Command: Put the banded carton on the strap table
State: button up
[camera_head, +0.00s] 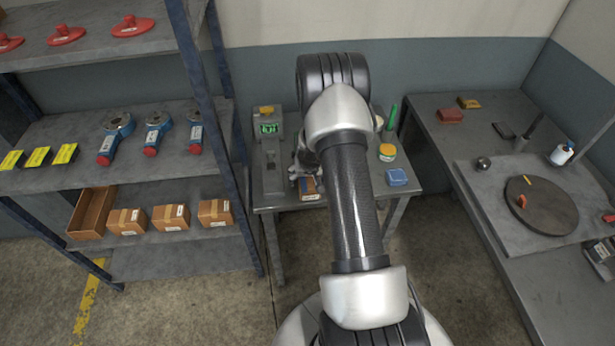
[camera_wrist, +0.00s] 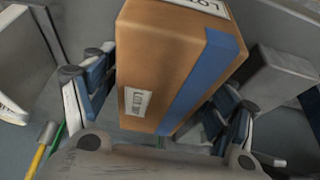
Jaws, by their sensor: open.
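The banded carton (camera_wrist: 150,60) is a brown box with a blue band (camera_wrist: 200,85) and white labels, seen large in the wrist view. It stands between the open fingers of my gripper (camera_wrist: 158,92), with one finger on each side; I cannot tell whether they touch it. In the head view the carton (camera_head: 309,190) is a small brown patch at the front of the middle grey table (camera_head: 338,196), below my gripper (camera_head: 303,176), and my arm hides part of this area. Neither table in view is clearly marked as the strap table.
A device with a green display (camera_head: 268,129) stands left of the carton. The right table holds a round turntable (camera_head: 541,206). A shelf at left holds several brown cartons (camera_head: 171,217).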

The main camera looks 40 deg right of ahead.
jog(key=shift+r+p, duration=0.3)
jog(key=shift+p, duration=0.05)
jog(key=p+v, duration=0.3)
jog(key=v, duration=0.8)
jog(key=shift+a+r, duration=0.1)
jog(key=shift+r, duration=0.2)
jog(key=s+a+r+n+y, duration=0.1)
jog(key=s+a+r+n, duration=0.1)
jog(key=a+r, duration=0.85)
jog(key=s+a+r+n+y, duration=0.1)
jog(key=s+a+r, duration=0.2)
jog(key=a+r, duration=0.75)
jog(key=s+a+r+n, duration=0.1)
jog(key=s+a+r, duration=0.1)
jog(key=s, duration=0.4)
jog(key=s+a+r+n, duration=0.1)
jog(key=s+a+r, duration=0.1)
jog(key=s+r, duration=0.2)
jog(key=s+a+r+n, duration=0.1)
jog(key=s+a+r, duration=0.1)
jog(key=s, duration=0.7)
jog(key=shift+s+a+r+t, duration=0.25)
jog(key=shift+a+r+t, duration=0.1)
jog(key=shift+r, duration=0.55)
